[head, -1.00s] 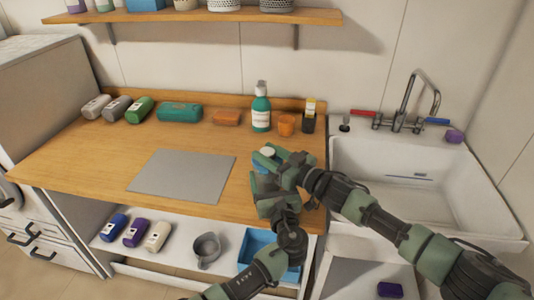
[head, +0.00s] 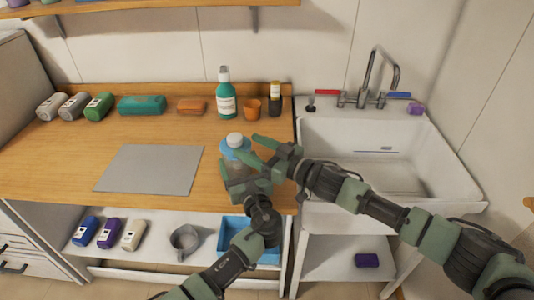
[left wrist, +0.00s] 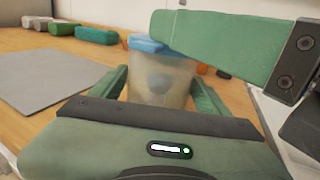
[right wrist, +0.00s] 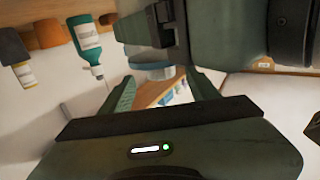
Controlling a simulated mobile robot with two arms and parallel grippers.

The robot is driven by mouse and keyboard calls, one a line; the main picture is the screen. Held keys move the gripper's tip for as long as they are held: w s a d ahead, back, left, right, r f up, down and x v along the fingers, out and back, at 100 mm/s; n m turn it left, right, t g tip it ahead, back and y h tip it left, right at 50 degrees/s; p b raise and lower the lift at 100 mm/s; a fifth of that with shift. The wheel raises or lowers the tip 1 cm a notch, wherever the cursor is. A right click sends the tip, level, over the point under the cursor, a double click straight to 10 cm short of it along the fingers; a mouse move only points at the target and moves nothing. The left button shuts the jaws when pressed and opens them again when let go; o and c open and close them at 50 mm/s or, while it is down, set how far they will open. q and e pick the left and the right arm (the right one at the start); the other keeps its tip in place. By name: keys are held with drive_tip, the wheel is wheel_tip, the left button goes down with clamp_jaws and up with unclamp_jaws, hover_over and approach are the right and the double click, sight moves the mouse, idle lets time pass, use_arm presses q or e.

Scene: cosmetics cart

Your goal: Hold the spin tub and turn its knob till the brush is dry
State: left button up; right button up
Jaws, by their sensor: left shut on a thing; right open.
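The spin tub (head: 236,153) stands near the counter's front edge, a clear tub with a blue lid and a white knob (head: 235,140) on top. My left gripper (head: 246,184) is shut on its body from the front. In the left wrist view the tub (left wrist: 160,85) sits between the fingers, with a blurred grey shape inside; I cannot tell if it is the brush. My right gripper (head: 254,149) is open just right of the knob, its fingers pointing at the lid. The right wrist view shows the blue lid (right wrist: 155,66) beyond the open fingers.
A grey mat (head: 150,169) lies left. The sink (head: 375,155) is right. A blue bin (head: 232,236) sits on the shelf below.

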drive_tip(key=v, duration=0.6)
drive_tip(key=shift+s, duration=0.1)
